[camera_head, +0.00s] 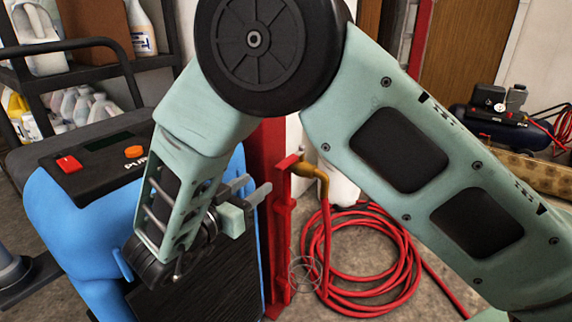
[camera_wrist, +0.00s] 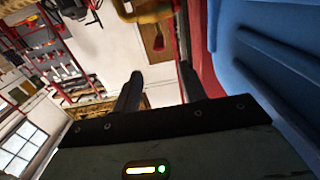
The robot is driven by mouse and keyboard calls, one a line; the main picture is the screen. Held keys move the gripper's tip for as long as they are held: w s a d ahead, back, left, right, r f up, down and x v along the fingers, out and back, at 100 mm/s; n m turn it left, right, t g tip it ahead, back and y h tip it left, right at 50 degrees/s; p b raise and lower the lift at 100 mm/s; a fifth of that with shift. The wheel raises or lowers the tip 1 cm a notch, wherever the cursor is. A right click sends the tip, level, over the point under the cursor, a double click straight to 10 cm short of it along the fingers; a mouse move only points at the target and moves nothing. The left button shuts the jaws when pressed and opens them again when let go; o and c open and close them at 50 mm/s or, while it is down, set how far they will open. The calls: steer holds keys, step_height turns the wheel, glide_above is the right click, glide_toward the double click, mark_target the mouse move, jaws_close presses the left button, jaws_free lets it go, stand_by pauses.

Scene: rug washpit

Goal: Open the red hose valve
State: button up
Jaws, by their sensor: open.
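The red hose valve (camera_head: 287,161) is a small red handle at the brass tap (camera_head: 310,169), mounted by a red post in the middle of the head view. A red hose hangs from the tap. My gripper (camera_head: 252,192) is open and empty, just left of the post and a little lower in the picture than the handle. In the wrist view the open fingers (camera_wrist: 160,88) show with nothing between them. A brass-coloured part (camera_wrist: 146,10) is cut off at the top edge there. I cannot tell whether the red shape below it is the handle.
A blue machine (camera_head: 75,235) with a dark top panel stands at the left, close by my gripper. Coiled red hose (camera_head: 365,285) lies on the floor at the right. A shelf (camera_head: 95,70) with bottles is at the upper left. An air compressor (camera_head: 500,125) is at the right.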

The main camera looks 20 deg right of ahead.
mark_target(296, 154)
steer(key=b+x, duration=0.2)
steer(key=x, duration=1.1)
steer(key=shift+b, duration=0.3)
jaws_close()
